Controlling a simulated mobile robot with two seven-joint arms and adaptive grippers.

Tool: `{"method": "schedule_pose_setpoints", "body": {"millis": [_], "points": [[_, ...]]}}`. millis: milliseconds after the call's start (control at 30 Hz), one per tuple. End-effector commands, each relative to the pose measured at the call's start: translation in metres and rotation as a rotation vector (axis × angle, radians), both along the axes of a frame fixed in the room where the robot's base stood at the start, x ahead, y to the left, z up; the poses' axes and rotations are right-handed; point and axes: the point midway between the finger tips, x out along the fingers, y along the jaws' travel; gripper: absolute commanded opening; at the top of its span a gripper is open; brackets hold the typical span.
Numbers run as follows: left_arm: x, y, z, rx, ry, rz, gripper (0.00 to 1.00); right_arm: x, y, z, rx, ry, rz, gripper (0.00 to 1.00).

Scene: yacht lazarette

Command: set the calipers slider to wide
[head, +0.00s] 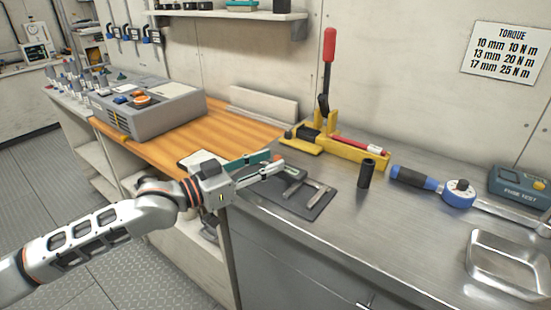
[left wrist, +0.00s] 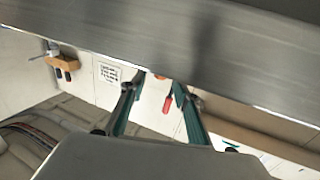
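The calipers (head: 312,192) are a silver metal shape lying on a dark mat (head: 287,206) at the left end of the steel bench. Their slider setting is too small to read. My left gripper (head: 274,161) reaches in from the left, just at the mat's far left side, with its fingers pointing right. It is open and empty; a gap also shows between its two fingers in the left wrist view (left wrist: 158,90). The calipers cannot be made out in the left wrist view. My right gripper is not in view.
A yellow lever tool (head: 345,149) with a red handle stands behind the mat. A metal tray (head: 508,262) is at the front right. A grey box (head: 165,111) sits on the wooden bench.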

Motion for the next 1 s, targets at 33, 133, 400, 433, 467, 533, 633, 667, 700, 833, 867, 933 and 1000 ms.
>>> {"method": "schedule_pose_setpoints", "body": {"millis": [33, 133, 400, 433, 467, 533, 633, 667, 700, 833, 867, 933, 1000], "points": [[-0.006, 0.011, -0.001, 0.003, 0.000, 0.002, 0.31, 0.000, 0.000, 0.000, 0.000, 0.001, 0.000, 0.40], [-0.019, 0.028, -0.001, 0.004, -0.001, 0.003, 0.31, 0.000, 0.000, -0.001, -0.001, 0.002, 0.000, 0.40], [-0.044, 0.062, 0.000, 0.002, -0.001, 0.002, 0.31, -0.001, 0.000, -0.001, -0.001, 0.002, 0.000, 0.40], [-0.046, 0.064, 0.000, 0.003, -0.001, 0.002, 0.31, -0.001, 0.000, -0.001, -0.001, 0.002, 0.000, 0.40], [-0.047, 0.066, 0.000, 0.003, -0.001, 0.001, 0.31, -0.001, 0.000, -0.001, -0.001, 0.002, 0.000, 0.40], [-0.050, 0.069, 0.000, 0.002, -0.001, 0.001, 0.31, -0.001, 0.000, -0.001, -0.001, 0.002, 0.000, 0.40], [-0.052, 0.071, 0.000, 0.001, 0.000, 0.001, 0.31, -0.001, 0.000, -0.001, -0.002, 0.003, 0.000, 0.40], [-0.052, 0.071, 0.000, 0.001, -0.001, 0.001, 0.31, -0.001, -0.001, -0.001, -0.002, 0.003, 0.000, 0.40], [-0.052, 0.071, 0.000, 0.001, -0.001, 0.001, 0.31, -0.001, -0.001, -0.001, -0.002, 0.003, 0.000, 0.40], [-0.052, 0.071, 0.000, 0.001, -0.001, 0.001, 0.31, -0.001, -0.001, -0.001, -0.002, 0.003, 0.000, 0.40], [-0.052, 0.071, 0.000, 0.001, -0.001, 0.001, 0.31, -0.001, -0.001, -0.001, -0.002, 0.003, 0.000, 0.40], [-0.052, 0.071, 0.000, 0.001, -0.001, 0.001, 0.31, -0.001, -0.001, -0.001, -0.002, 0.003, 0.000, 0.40], [-0.052, 0.071, 0.000, 0.001, -0.001, 0.001, 0.31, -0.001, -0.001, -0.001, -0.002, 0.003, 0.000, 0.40]]}}
